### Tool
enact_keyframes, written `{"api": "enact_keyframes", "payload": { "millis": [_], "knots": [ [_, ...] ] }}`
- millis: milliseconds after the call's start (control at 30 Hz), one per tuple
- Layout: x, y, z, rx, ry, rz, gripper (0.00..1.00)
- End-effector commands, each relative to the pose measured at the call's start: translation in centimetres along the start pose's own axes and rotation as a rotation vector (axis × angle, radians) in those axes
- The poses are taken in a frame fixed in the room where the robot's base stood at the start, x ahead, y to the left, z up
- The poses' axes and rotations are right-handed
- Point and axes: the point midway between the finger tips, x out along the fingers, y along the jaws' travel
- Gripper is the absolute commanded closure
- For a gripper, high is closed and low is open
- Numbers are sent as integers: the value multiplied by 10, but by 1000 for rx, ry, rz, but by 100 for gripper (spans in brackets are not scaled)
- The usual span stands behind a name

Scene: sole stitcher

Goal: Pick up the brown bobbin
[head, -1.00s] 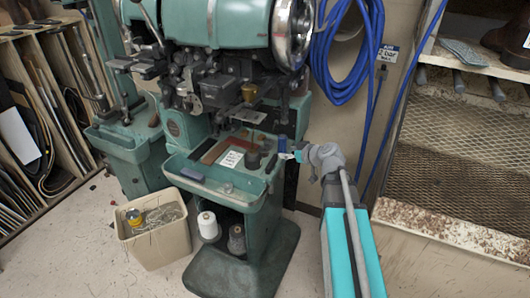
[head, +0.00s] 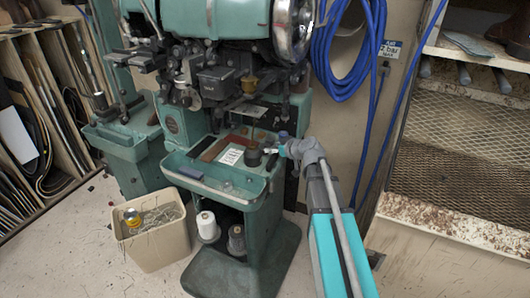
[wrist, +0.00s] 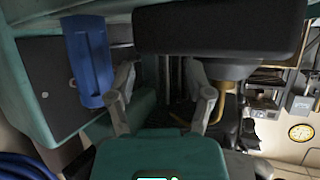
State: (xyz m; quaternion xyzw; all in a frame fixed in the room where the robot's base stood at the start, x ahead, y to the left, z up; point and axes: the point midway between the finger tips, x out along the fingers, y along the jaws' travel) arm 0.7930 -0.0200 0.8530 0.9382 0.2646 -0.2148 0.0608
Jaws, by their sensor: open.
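A very dark, brownish bobbin (head: 253,158) stands upright on the right part of the machine's green tray (head: 205,190). My gripper (head: 273,151) is just right of it, small in the head view. In the wrist view my gripper (wrist: 163,95) is open, with nothing held between its fingers.
A white label card (head: 231,155) and a brown strip (head: 213,149) lie left of the bobbin. The machine head (head: 215,85) overhangs the tray. Thread cones (head: 207,226) stand on the shelf below, and a bin (head: 150,235) on the floor.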

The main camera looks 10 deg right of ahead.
Motion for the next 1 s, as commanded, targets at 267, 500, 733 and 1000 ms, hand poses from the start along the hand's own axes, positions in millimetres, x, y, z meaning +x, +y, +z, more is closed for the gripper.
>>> {"api": "enact_keyframes", "payload": {
  "millis": [267,500,733,1000],
  "knots": [
    [0,0,0,0,0,0,33],
    [18,2,2,0,0,-1,33],
    [44,2,2,0,0,0,33],
    [52,2,1,1,-1,2,33]
  ]
}}
